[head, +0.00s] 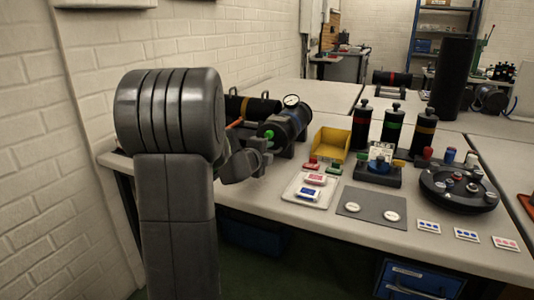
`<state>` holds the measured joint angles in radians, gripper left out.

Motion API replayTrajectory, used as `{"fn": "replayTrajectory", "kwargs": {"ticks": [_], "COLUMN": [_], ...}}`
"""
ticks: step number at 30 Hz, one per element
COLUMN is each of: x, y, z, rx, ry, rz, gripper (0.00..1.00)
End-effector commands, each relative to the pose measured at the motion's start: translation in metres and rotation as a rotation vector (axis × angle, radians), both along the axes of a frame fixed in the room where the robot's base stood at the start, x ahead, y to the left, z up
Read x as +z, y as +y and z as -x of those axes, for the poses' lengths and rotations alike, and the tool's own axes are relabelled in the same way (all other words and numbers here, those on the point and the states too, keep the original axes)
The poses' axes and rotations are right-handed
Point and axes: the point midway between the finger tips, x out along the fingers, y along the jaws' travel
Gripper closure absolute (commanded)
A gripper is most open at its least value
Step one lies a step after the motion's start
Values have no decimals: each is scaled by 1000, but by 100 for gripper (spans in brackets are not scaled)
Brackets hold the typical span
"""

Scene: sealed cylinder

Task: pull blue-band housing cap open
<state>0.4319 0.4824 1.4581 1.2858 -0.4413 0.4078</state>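A dark cylindrical housing (292,120) lies on its side on the bench, with a narrow blue band and a round white gauge (291,100) on top. Its grey end cap (270,129) faces toward me and carries a green part (268,134) at its middle. The cap appears seated on the housing. My gripper (265,147) is at the cap's front, close to the green part. The fingers are small and overlap the cap here, so I cannot tell whether they touch or grip anything. My own arm fills the left foreground.
Another dark horizontal cylinder (262,109) lies behind to the left. A yellow bin (331,143) stands right of the housing, with upright banded cylinders (393,127) beyond. A white tray (307,190) and grey mat (371,206) lie in front. The wall is close on the left.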

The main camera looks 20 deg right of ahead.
Motion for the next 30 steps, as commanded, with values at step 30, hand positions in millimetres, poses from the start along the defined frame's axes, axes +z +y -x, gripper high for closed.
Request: {"fn": "replayTrajectory", "kwargs": {"ticks": [30], "x": [0], "y": [60], "z": [50], "rx": [3], "ry": [2], "rz": [-1], "gripper": [100]}}
